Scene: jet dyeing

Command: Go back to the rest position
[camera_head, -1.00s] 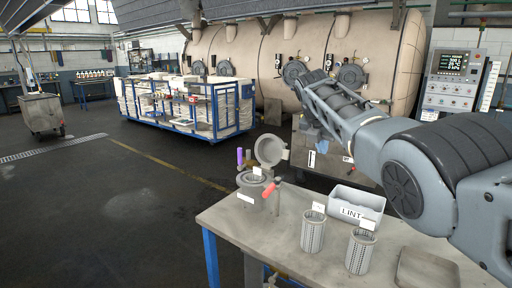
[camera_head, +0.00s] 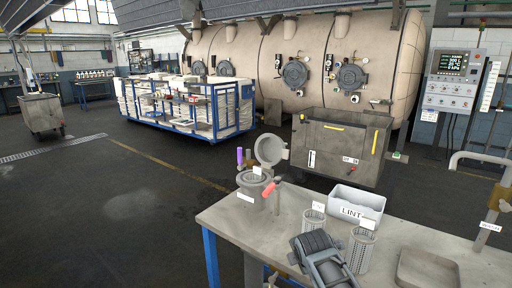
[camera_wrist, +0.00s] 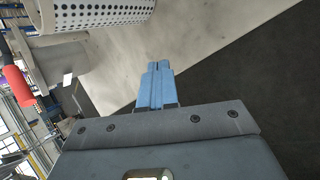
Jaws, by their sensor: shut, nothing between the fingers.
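My gripper (camera_wrist: 157,82) shows in the wrist view with its two blue fingers together and nothing between them. It is beside the edge of the workbench (camera_wrist: 205,32), with dark floor past that edge. A perforated metal basket (camera_wrist: 95,14) is close to it at the top of the wrist view. In the head view, part of my arm is low over the front of the workbench (camera_head: 226,217) and partly hides the baskets; the fingers are out of that view.
A blue-framed cart (camera_head: 190,128) stands behind. Open floor (camera_head: 100,200) lies at left.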

